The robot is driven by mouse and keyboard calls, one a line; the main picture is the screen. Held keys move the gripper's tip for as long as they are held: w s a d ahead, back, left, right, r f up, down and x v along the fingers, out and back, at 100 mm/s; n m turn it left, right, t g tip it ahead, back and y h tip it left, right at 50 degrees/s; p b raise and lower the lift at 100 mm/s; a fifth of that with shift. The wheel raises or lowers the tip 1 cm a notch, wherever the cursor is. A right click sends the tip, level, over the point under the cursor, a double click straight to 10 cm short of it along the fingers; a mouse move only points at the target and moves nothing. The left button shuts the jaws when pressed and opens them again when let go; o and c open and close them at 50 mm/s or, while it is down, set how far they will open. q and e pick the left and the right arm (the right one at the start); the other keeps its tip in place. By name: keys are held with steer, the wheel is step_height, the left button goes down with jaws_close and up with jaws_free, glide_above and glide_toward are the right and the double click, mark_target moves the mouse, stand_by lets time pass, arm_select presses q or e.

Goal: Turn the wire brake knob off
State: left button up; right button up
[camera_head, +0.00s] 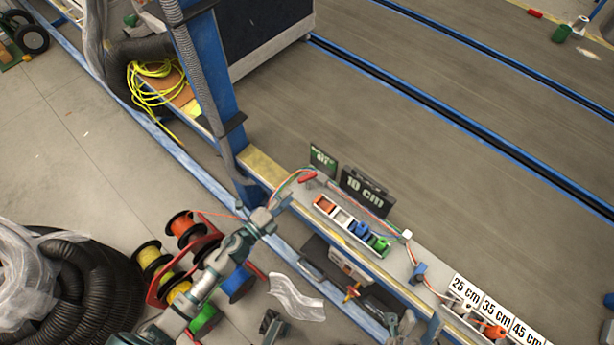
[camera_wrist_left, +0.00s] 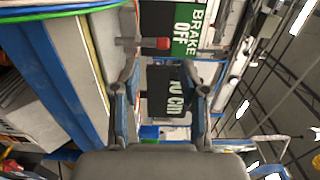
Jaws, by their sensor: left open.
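The wire brake knob (camera_head: 307,177) is a small red handle at the left end of the workbench in the head view. In the left wrist view the red knob (camera_wrist_left: 163,43) sits on a grey shaft, beside the green BRAKE OFF sign (camera_wrist_left: 185,25). My left gripper (camera_head: 284,200) is just to the lower left of the knob in the head view. In the left wrist view its fingers (camera_wrist_left: 172,68) are spread and empty, with the knob beyond them and nearer the left finger. My right gripper (camera_head: 399,321) is low at the bottom of the head view, its finger opening unclear.
A black 10 cm sign (camera_head: 367,190) stands behind the bench, right of the knob. Wires run along the bench past a bin row (camera_head: 349,228). A blue post (camera_head: 210,75) rises at the left. Coloured wire spools (camera_head: 183,225) stand beside my left arm.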

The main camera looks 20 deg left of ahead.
mark_target(304, 182)
arm_select(q)
steer(key=x, duration=0.6)
steer(key=b+x, duration=0.1)
steer(key=x, duration=0.1)
steer(key=shift+w+d+f, duration=0.1)
steer(key=shift+w+d, duration=0.2)
steer(key=shift+d, duration=0.15)
steer(key=shift+w+d, duration=0.2)
steer(key=shift+w, duration=0.35)
steer(key=shift+a, duration=0.15)
steer(key=c, duration=0.7)
jaws_close()
